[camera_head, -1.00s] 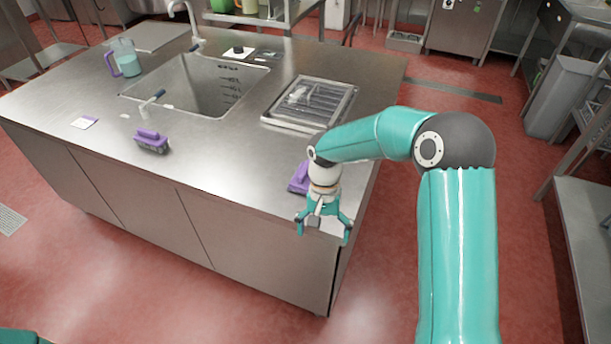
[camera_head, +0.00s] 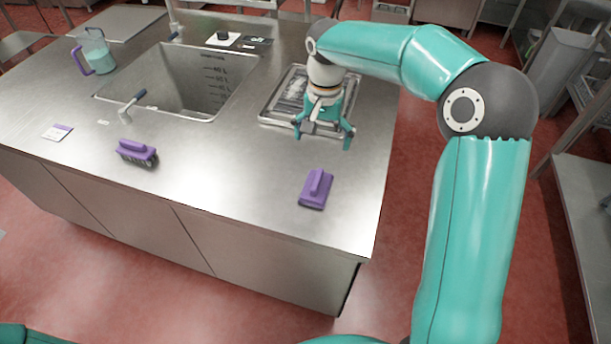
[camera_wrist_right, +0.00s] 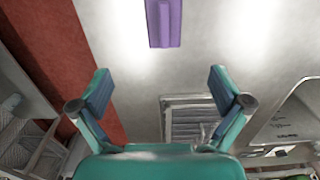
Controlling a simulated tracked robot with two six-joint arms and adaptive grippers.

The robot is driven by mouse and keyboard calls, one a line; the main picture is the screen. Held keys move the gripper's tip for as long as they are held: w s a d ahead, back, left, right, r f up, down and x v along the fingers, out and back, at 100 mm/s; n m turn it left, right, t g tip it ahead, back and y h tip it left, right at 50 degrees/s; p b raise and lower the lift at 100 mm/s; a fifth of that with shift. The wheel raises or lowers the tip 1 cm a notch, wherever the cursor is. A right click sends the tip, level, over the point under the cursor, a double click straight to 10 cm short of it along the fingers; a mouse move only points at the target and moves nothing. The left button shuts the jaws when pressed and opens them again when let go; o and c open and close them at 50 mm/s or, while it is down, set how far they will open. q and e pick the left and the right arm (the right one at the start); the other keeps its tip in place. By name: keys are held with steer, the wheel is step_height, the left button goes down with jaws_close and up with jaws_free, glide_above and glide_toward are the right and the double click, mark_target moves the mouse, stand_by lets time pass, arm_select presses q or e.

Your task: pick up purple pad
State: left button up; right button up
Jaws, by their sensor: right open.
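A purple pad (camera_head: 316,188) with a raised grip along its top lies on the steel counter near its front right corner. It also shows in the right wrist view (camera_wrist_right: 164,22), at the top edge and partly cut off. My right gripper (camera_head: 322,135) is open and empty. It hangs behind the pad in the head view, in front of the drain tray, and is apart from the pad. Its two spread fingers also show in the wrist view (camera_wrist_right: 160,88), with the pad beyond them. My left gripper is not in view.
A sink (camera_head: 185,85) with a tap lever is behind. A drain tray (camera_head: 270,112) lies under my right gripper. The counter around the pad is clear.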

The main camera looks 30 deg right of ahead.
mark_target(317, 178)
steer(key=f, duration=1.1)
steer(key=shift+a, duration=0.2)
steer(key=shift+w+a+f+p, duration=0.15)
steer(key=shift+f+p, duration=0.8)
steer(key=shift+f, duration=1.7)
steer(key=c, duration=1.4)
steer(key=shift+c, duration=0.2)
steer(key=shift+r, duration=0.1)
